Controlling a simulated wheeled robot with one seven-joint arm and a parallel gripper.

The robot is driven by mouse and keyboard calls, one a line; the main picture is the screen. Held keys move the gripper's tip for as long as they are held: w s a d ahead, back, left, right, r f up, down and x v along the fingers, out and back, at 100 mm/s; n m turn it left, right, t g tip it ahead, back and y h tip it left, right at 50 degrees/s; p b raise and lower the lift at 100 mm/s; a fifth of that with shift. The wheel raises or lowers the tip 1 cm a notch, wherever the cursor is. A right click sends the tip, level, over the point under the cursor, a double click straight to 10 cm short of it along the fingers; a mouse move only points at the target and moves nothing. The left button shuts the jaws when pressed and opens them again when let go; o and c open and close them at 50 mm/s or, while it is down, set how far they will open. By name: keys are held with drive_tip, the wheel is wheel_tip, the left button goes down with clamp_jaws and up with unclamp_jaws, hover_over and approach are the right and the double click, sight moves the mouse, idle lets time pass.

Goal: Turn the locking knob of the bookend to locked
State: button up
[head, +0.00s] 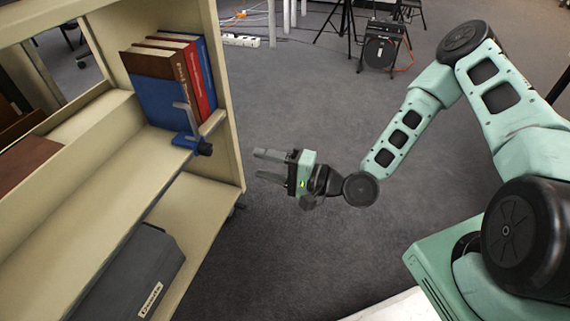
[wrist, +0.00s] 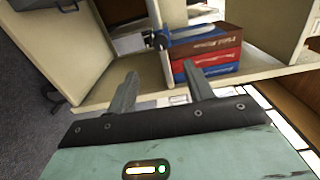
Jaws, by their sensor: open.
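The bookend (head: 185,140) has a blue base on the upper shelf's front edge and a grey upright against the books. Its dark knob (head: 205,149) sticks out at the shelf front; its lock position is too small to tell. In the wrist view the blue bookend (wrist: 160,40) appears turned sideways beyond the fingers. My gripper (head: 258,164) is open and empty, to the right of the knob and apart from it, with its fingers pointing toward the shelf unit. The two fingers also show in the wrist view (wrist: 160,72).
Several books (head: 172,80) stand upright behind the bookend at the shelf's far end. A cream shelf unit (head: 230,130) has a side panel near my gripper. A grey archival box (head: 125,275) sits on the lower shelf. The carpet (head: 290,245) around my gripper is clear.

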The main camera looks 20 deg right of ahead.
drive_tip(key=shift+v, duration=2.15)
wheel_tip(320, 180, down, 4)
drive_tip(key=s+a+n+g+h, duration=0.2)
drive_tip(key=n+g+h, duration=0.2)
drive_tip(key=n+g, duration=0.35)
drive_tip(key=s+r+n+g+h, duration=0.4)
drive_tip(key=s+r+n+h, duration=0.5)
drive_tip(key=s+r, duration=0.95)
wheel_tip(320, 180, up, 36)
drive_tip(key=w+d+m+p, duration=0.1)
drive_tip(key=p, duration=3.5)
drive_tip(key=shift+w+r+h, duration=0.25)
drive_tip(key=shift+w+h, duration=0.05)
drive_tip(key=shift+w, duration=0.05)
drive_tip(key=shift+t, duration=0.25)
